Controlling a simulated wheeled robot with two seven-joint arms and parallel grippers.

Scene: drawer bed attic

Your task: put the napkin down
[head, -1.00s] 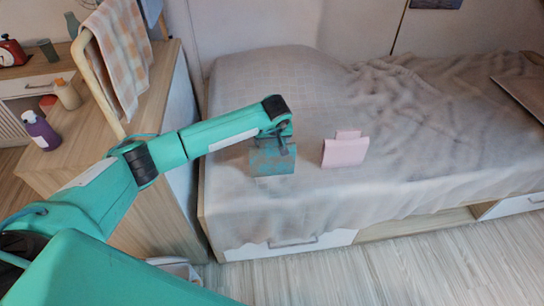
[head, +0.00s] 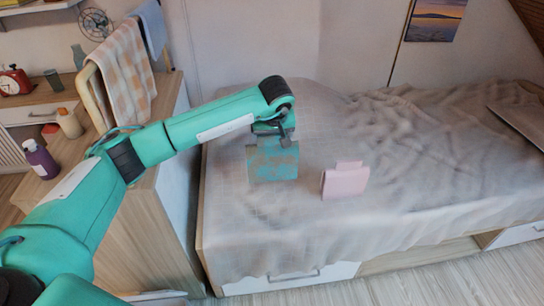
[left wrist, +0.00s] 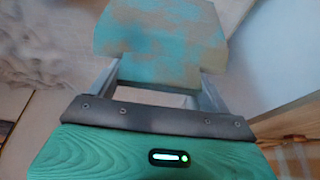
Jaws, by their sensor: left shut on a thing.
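The napkin (head: 273,165) is a flat, stiff-looking piece with a patchy teal and grey-tan pattern. My left gripper (head: 272,142) is shut on its upper edge and holds it hanging over the near left part of the bed (head: 225,215). In the left wrist view the napkin (left wrist: 160,38) sticks out beyond the fingers of the left gripper (left wrist: 160,75). It looks clear of the bed cover, but the exact gap cannot be told. My right gripper is not in view.
A pink folded piece (head: 345,182) stands on the bed to the right of the napkin. A wooden cabinet (head: 150,200) with a purple bottle (head: 40,159) and a checked cloth (head: 124,75) on a rail is at left.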

